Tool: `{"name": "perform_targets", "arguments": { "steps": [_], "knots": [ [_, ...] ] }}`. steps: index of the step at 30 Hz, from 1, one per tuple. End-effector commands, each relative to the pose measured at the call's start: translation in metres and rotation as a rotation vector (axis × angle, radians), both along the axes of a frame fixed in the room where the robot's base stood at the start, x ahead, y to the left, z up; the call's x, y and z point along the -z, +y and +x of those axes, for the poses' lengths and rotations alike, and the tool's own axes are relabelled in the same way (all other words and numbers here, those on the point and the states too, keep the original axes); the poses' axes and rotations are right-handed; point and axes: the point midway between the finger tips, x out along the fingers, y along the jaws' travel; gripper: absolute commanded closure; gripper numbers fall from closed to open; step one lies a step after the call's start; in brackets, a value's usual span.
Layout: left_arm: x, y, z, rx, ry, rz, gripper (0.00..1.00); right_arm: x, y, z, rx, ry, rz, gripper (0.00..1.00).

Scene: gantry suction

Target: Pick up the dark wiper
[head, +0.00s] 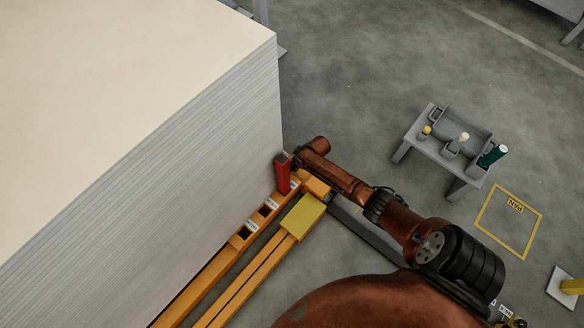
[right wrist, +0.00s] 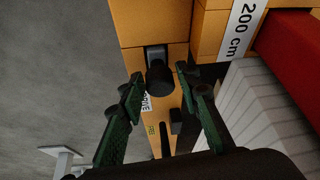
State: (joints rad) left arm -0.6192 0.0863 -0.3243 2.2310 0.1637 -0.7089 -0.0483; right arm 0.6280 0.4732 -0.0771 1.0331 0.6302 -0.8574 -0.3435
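The dark wiper shows in the right wrist view as a black rounded handle (right wrist: 160,79), with a dark block behind it in an opening of the orange beam. My right gripper (right wrist: 159,74) has its two green fingers apart, one on either side of this handle. Narrow gaps seem to remain between the fingertips and the handle; contact is hard to judge. In the head view my brown right arm reaches to the end of the orange beam (head: 216,264), and its fingertips and the wiper are hidden or too small to tell. My left gripper is not in view.
A red block (head: 283,174) stands on the beam beside the tall stack of pale sheets (head: 222,132). A grey bench (head: 425,149) with several items stands right, near a yellow floor square (head: 483,224).

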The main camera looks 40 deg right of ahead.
Motion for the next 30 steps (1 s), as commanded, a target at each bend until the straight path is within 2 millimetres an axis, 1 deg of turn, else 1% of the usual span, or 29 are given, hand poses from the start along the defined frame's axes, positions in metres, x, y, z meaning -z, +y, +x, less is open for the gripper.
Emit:
{"name": "perform_targets", "arguments": {
  "steps": [2,15,30],
  "knots": [
    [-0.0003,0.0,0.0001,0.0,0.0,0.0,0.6,-0.0004,0.0001,0.0001,0.0,0.0,0.0,0.7],
    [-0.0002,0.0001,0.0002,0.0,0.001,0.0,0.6,0.0003,0.0003,-0.0005,0.0,0.001,0.001,1.0],
    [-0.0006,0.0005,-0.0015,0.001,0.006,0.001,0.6,-0.0004,0.0002,-0.0006,0.0,0.001,0.001,1.0]
  ]
}}
